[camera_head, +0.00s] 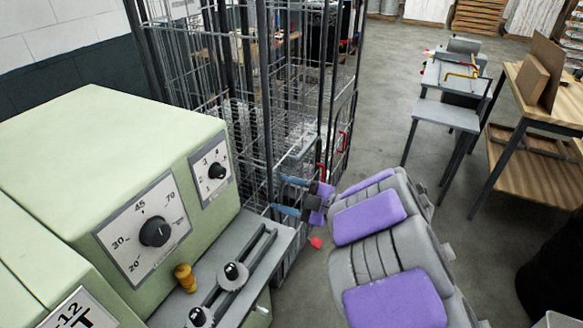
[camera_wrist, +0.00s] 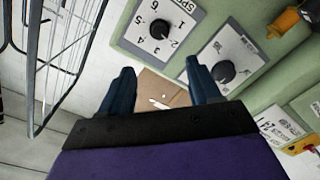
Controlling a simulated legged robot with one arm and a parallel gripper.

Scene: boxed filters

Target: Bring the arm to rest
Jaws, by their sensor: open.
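My arm (camera_head: 375,225), grey with purple panels, reaches up from the bottom of the head view. My gripper (camera_head: 279,194) is at its far end, beside the green machine's right side and in front of the wire cage. Its two blue fingers point left and stand apart. In the wrist view my gripper (camera_wrist: 160,68) is open, with nothing between the fingers; a brown surface with a small white mark (camera_wrist: 162,90) shows beyond the gap.
The pale green machine (camera_head: 110,150) with dials and a grey front rail (camera_head: 225,280) fills the left. The wire cage (camera_head: 245,100) stands close behind my gripper. Grey tables (camera_head: 445,114) and a wooden workbench (camera_head: 550,100) stand at the right. Open floor (camera_head: 385,110) lies between.

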